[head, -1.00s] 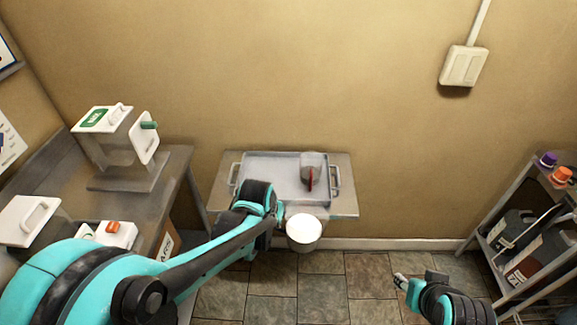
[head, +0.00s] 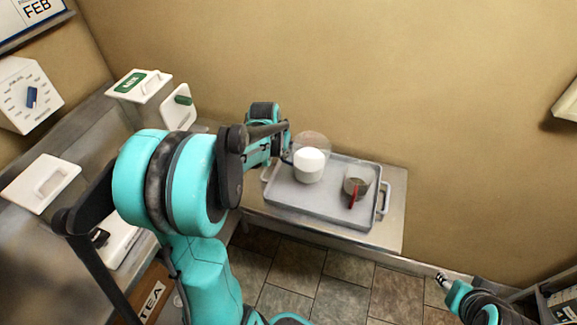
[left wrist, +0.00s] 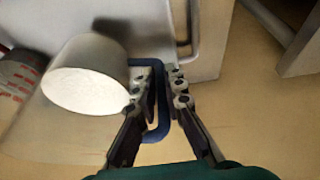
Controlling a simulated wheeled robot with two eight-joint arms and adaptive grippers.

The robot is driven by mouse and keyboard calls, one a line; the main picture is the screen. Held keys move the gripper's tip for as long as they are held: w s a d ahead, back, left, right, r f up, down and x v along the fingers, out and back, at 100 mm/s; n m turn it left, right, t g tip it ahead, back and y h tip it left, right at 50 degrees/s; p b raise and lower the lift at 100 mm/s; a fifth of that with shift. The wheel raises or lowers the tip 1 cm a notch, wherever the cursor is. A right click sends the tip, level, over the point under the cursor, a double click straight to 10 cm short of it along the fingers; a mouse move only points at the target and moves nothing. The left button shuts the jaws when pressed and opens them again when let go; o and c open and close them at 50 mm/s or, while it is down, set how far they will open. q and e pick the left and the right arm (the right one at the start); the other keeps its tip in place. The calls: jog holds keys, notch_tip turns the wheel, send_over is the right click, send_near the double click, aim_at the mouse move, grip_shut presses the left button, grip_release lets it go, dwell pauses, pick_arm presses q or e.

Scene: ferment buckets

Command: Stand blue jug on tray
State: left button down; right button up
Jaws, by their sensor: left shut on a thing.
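The blue jug (head: 309,168) is a clear jug with white contents and a blue handle. My left gripper (left wrist: 160,78) is shut on the blue handle (left wrist: 155,133). In the left wrist view the jug body (left wrist: 85,75) is beside the fingers, its white contents facing the camera. In the head view the jug is over the left back part of the grey tray (head: 315,207) and looks upright. I cannot tell whether its base touches the tray. My right gripper (head: 443,281) is low at the right, away from the tray; its jaws are too small to read.
A second clear jug with a red handle (head: 355,186) stands on the tray's right part. The tray lies on a small metal table (head: 393,225) against the wall. The tray's front middle is clear.

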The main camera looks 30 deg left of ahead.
aim_at(282, 160)
pick_arm(q)
jog(key=shift+w+f+b, duration=0.1)
jog(key=shift+f+b, duration=0.6)
jog(key=shift+f, duration=1.45)
jog(key=shift+f, duration=0.15)
jog(key=c, duration=1.6)
grip_release()
